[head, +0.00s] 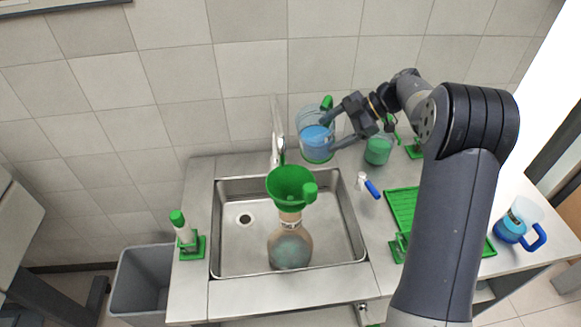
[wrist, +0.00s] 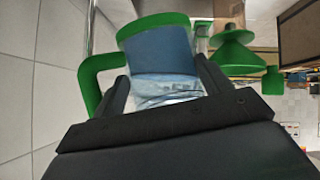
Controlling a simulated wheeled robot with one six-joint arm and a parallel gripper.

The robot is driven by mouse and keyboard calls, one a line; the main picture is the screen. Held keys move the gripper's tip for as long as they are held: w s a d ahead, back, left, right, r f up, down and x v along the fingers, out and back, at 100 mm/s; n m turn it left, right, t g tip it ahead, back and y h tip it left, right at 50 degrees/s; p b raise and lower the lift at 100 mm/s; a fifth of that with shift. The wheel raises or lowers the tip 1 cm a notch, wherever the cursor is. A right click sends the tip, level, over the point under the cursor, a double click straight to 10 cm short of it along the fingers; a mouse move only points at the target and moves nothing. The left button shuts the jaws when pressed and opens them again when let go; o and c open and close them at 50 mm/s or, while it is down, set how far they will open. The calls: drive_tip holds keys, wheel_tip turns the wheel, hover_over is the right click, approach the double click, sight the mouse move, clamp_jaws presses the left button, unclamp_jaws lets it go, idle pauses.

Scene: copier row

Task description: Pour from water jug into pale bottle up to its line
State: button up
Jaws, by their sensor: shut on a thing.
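The water jug (head: 316,143) is clear with blue liquid and a green handle. My gripper (head: 331,131) is shut on it and holds it behind and right of the funnel, looking roughly upright. In the wrist view the jug (wrist: 165,58) sits between my fingers, its green handle to the left. The pale bottle (head: 290,251) stands in the sink with a pale teal fill in its round lower part. A green funnel (head: 291,184) sits in its neck; a green funnel also shows in the wrist view (wrist: 235,55). I cannot make out the line clearly.
The steel sink (head: 340,225) surrounds the bottle, with a tap (head: 277,145) behind. A jug of green liquid (head: 379,151), a green rack (head: 402,206) and a blue-handled jug (head: 517,222) stand to the right. A green-capped bottle (head: 183,230) is at left.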

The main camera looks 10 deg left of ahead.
drive_tip(key=shift+w+d+f+m+g+y, duration=0.1)
drive_tip(key=shift+w+f+m+g+y, duration=0.25)
drive_tip(key=shift+f+g, duration=0.3)
drive_tip(key=shift+w+d+f+m+g+y, duration=0.1)
drive_tip(key=shift+w+f+m+g+y, duration=0.2)
drive_tip(key=shift+f+g, duration=0.35)
drive_tip(key=shift+f, duration=0.1)
idle(1.4)
